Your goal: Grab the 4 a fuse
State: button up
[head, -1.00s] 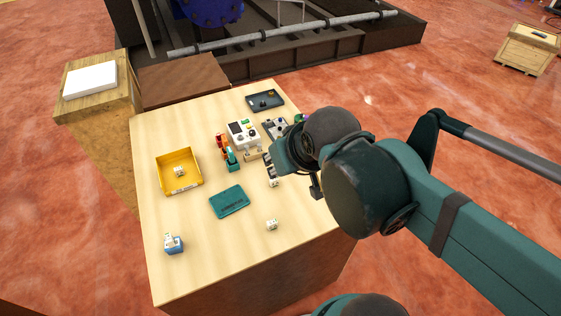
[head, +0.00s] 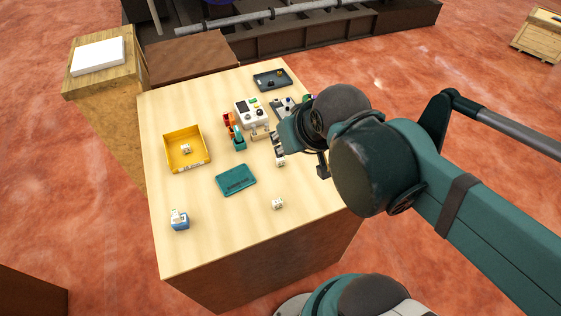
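Several small white blocks with dark markings, which look like fuses, are in the head view, but their ratings are too small to read. One (head: 186,149) lies in the yellow tray (head: 203,164). One (head: 278,204) sits alone near the table's front right. One (head: 280,162) is just left of and below my gripper (head: 284,146). A whitish piece (head: 178,214) sits on a blue block (head: 181,223) at the front left. My gripper is over the table's right side, largely hidden by my wrist, and its fingers cannot be made out clearly.
A white device (head: 251,113), red and teal tools (head: 238,138) and a dark tray (head: 272,79) stand toward the back. A teal plate (head: 236,180) lies mid-table. The wooden table's (head: 205,248) front is mostly clear.

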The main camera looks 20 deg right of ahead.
jog(key=shift+o, duration=0.5)
jog(key=shift+w, duration=0.1)
jog(key=n+g, duration=0.7)
jog(key=n, duration=1)
send_over(282, 158)
notch_tip(282, 158, down, 20)
jog(key=shift+r, duration=0.1)
jog(key=shift+w+f+n, duration=0.15)
jog(key=shift+f+n, duration=0.35)
jog(key=shift+f, duration=0.25)
jog(key=shift+f, duration=1.3)
jog(key=shift+f, duration=0.15)
jog(key=shift+f, duration=2.45)
